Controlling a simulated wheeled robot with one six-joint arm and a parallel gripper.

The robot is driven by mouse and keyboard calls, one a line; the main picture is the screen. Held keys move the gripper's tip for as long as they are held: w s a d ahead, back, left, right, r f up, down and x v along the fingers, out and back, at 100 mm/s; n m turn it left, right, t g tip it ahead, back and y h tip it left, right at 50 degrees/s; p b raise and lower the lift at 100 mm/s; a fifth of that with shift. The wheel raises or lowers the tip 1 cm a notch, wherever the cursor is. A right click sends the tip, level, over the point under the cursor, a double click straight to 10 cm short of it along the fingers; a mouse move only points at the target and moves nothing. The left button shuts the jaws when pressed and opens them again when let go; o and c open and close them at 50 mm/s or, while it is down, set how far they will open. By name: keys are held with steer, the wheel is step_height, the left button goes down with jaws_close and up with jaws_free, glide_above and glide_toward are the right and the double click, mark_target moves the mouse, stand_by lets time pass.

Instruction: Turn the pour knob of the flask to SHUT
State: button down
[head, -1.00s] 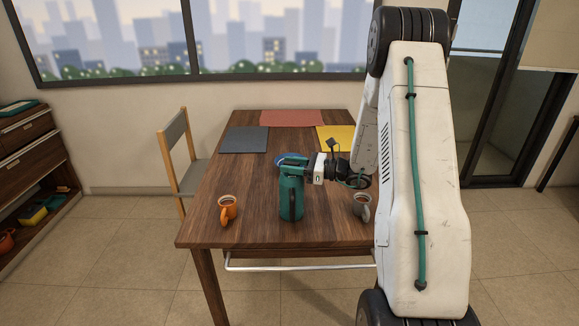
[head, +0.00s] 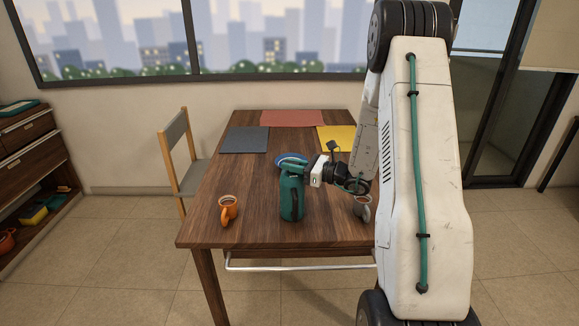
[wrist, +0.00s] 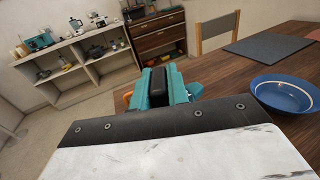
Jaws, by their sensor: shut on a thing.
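The teal flask (head: 288,206) with a black handle (head: 297,203) stands upright on the table near its front middle. My gripper (head: 296,170) is at the flask's top, reaching in from the right. In the wrist view its teal fingers (wrist: 163,85) are shut on a black piece (wrist: 157,88), which looks like the pour knob. The fingers hide much of the knob, and I cannot read any marking or its setting.
On the wooden table (head: 255,180), an orange mug (head: 227,209) stands left of the flask and a grey mug (head: 362,208) right of it. A blue bowl (wrist: 286,95) is behind the flask. Grey (head: 244,140), red (head: 292,118) and yellow (head: 336,139) mats lie farther back.

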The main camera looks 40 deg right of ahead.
steer(key=m+t+h, duration=0.1)
steer(key=m+h, duration=0.1)
steer(key=h, duration=0.1)
steer(key=m+t+h, duration=0.1)
steer(key=m+h, duration=0.2)
steer(key=h, duration=0.1)
steer(key=shift+a+t, duration=0.15)
steer(key=shift+t, duration=0.25)
steer(key=shift+m+h, duration=1.2)
steer(key=shift+h, duration=0.8)
steer(key=shift+m+h, duration=0.3)
steer(key=shift+h, duration=0.1)
steer(key=c, duration=1.4)
jaws_free()
steer(key=shift+o, duration=0.2)
